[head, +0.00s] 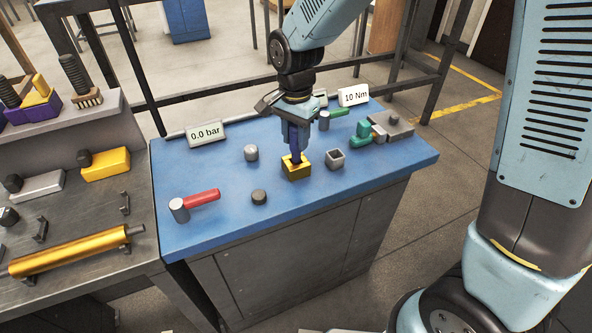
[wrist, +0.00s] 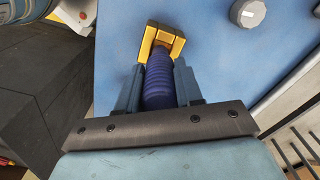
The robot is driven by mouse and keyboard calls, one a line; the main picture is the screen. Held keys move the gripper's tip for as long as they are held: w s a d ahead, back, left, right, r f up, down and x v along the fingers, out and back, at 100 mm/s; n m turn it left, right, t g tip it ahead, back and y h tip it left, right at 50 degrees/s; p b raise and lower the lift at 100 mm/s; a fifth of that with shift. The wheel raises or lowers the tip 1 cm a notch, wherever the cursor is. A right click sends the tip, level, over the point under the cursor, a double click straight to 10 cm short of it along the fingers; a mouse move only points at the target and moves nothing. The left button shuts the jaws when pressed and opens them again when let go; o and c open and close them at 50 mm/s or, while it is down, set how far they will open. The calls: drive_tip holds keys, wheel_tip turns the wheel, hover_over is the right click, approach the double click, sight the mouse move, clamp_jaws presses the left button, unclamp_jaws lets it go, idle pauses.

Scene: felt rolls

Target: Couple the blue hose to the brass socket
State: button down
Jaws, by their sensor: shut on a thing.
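The blue hose (head: 297,153), dark and ribbed, stands about upright under my gripper (head: 297,145). My gripper is shut on it, with one finger on each side; in the wrist view the hose (wrist: 158,88) lies between the fingers (wrist: 158,83). The brass socket (head: 296,172), a square yellow block, sits on the blue bench top directly below. The hose's lower end is at the socket's opening. In the wrist view the socket (wrist: 153,36) frames the hose's end. How deep the end sits is hidden.
A grey square socket (head: 335,160) stands just right of the brass one. A green tap-like part (head: 361,134) is at right. The bench front is clear.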

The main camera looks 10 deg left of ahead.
sight(296, 146)
drive_tip(key=shift+f, duration=1.75)
idle(1.8)
drive_tip(key=c, duration=0.7)
unclamp_jaws()
drive_tip(key=shift+o, duration=0.2)
drive_tip(key=shift+r, duration=0.15)
wheel_tip(296, 146, up, 14)
drive_tip(key=shift+f, duration=0.25)
